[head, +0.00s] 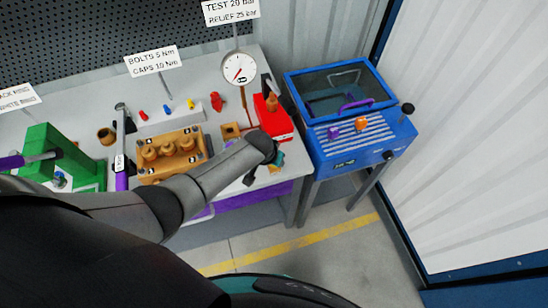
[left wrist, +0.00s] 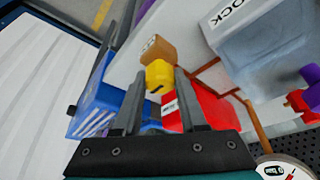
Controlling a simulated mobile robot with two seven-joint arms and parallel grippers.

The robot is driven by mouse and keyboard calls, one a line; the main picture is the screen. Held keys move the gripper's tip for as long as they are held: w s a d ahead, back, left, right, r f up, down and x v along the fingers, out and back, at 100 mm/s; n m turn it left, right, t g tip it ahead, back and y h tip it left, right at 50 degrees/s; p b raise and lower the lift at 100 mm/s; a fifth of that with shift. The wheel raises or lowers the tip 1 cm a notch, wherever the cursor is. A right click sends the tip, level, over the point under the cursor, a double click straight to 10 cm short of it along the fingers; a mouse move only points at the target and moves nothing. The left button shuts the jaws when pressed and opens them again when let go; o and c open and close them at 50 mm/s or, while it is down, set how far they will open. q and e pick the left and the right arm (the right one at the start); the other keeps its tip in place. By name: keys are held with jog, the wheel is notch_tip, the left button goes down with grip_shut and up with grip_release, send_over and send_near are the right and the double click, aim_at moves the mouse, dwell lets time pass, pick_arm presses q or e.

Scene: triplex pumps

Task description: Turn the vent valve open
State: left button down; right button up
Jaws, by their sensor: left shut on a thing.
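A yellow knob (left wrist: 159,76) with a dark mark sits against a tan block (left wrist: 155,48) in the left wrist view; I take it for the vent valve. My left gripper (left wrist: 161,80) has its two fingers on either side of the knob and is shut on it. In the head view my left gripper (head: 277,160) is at the bench's right front edge, just in front of the red unit (head: 275,122). The hand hides the knob there. The red unit (left wrist: 202,108) also shows behind the fingers in the left wrist view. My right gripper is not in view.
A round gauge (head: 239,69) stands behind the red unit, with a brown pipe below it. A blue cabinet (head: 350,150) with a clear lid and an orange knob (head: 361,123) stands close on the right. A tan pump block (head: 172,155) and green unit (head: 65,150) are left.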

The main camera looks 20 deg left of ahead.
pick_arm(q)
jog(key=shift+c, duration=2.3)
grip_release()
jog(key=shift+s+r+p, duration=0.2)
jog(key=shift+r+p, duration=0.15)
jog(key=shift+r, duration=0.25)
jog(key=v, duration=1.4)
jog(key=shift+p, duration=0.35)
